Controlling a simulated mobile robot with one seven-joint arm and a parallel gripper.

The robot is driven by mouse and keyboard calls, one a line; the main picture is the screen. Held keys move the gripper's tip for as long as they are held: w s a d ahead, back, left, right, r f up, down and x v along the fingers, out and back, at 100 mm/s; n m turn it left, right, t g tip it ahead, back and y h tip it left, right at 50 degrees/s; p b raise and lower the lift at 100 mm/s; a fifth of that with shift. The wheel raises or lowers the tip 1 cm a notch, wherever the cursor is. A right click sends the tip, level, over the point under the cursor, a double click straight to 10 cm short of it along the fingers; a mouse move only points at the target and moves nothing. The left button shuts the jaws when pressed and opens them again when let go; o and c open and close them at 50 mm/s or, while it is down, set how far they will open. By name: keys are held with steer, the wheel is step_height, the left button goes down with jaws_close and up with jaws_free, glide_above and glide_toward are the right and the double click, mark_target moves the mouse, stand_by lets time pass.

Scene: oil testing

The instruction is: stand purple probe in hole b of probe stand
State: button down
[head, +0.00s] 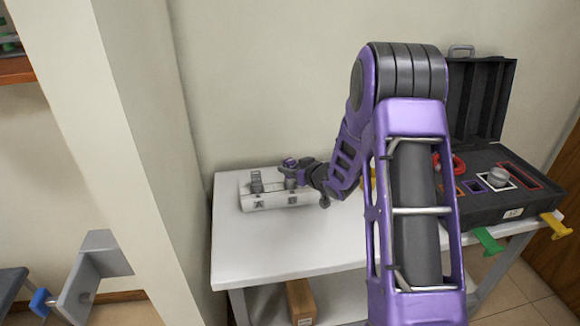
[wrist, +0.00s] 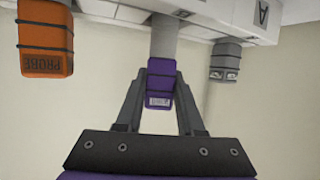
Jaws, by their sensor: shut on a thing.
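The white probe stand (head: 276,199) lies on the table in the head view. Its edge shows along the top of the wrist view (wrist: 225,12), with a letter A on one face. My gripper (wrist: 160,82) is shut on the purple probe (wrist: 160,84), holding it by its purple handle. The probe's grey shaft runs to the stand's edge; whether its tip is in a hole is hidden. In the head view my gripper (head: 291,164) is above the stand's right part. A grey probe (head: 256,181) stands upright in the stand's left part; it also shows in the wrist view (wrist: 225,62).
An orange probe (wrist: 45,38) is left of my gripper in the wrist view. The white table (head: 270,255) is clear in front of the stand. An open black case (head: 495,205) stands on the right, partly behind my arm. A wall is behind the table.

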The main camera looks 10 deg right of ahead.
steer(key=shift+f+b, duration=0.4)
steer(key=shift+f, duration=0.55)
steer(key=shift+f, duration=0.55)
stand_by(0.9)
steer(key=c, duration=0.8)
jaws_free()
steer(key=shift+s, duration=0.1)
steer(key=p+v, duration=0.2)
steer(key=v, duration=0.9)
steer(key=shift+p, duration=0.35)
steer(key=shift+r, duration=0.1)
